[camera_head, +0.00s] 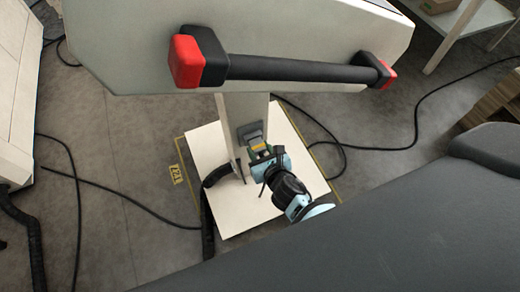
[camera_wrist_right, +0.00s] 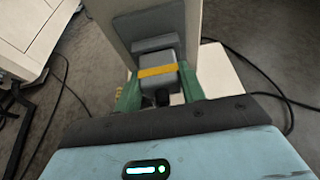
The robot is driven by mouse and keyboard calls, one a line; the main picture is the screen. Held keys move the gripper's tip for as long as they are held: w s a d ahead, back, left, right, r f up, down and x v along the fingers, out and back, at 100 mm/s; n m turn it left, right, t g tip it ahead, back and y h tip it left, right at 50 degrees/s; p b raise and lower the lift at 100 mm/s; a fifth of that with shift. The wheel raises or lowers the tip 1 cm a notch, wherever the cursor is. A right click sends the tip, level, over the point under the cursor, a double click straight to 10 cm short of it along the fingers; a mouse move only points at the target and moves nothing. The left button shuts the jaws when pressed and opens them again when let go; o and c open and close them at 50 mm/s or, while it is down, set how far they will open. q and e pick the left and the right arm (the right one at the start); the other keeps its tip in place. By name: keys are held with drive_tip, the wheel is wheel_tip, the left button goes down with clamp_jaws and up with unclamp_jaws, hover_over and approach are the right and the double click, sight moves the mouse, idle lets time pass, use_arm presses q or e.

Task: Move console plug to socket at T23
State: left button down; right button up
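The console plug (camera_wrist_right: 158,79), a grey block with a yellow band, sits between the green fingers of my right gripper (camera_wrist_right: 160,92) in the wrist view. The fingers touch both its sides. Its front is against or just before the grey socket (camera_wrist_right: 155,45) on the pale post; I cannot tell how deep it sits. In the head view, the right gripper (camera_head: 262,155) is at the post, with the plug's yellow-green edge showing below the grey socket (camera_head: 250,131). A yellow floor label (camera_head: 176,174) lies left of the base plate; its text is hard to read. My left gripper is out of view.
The console (camera_head: 130,50) with a black bar (camera_head: 300,69) and red end caps overhangs the post. The post stands on a white base plate (camera_head: 235,215). Black cables (camera_head: 75,185) run over the grey floor on both sides. A shelf (camera_head: 470,22) stands at upper right.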

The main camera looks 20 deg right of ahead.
drive_tip(key=shift+c, duration=1.2)
drive_tip(key=o, duration=0.3)
drive_tip(key=c, duration=0.6)
drive_tip(key=shift+s, duration=0.2)
drive_tip(key=shift+s+d, duration=0.1)
drive_tip(key=shift+s, duration=2.75)
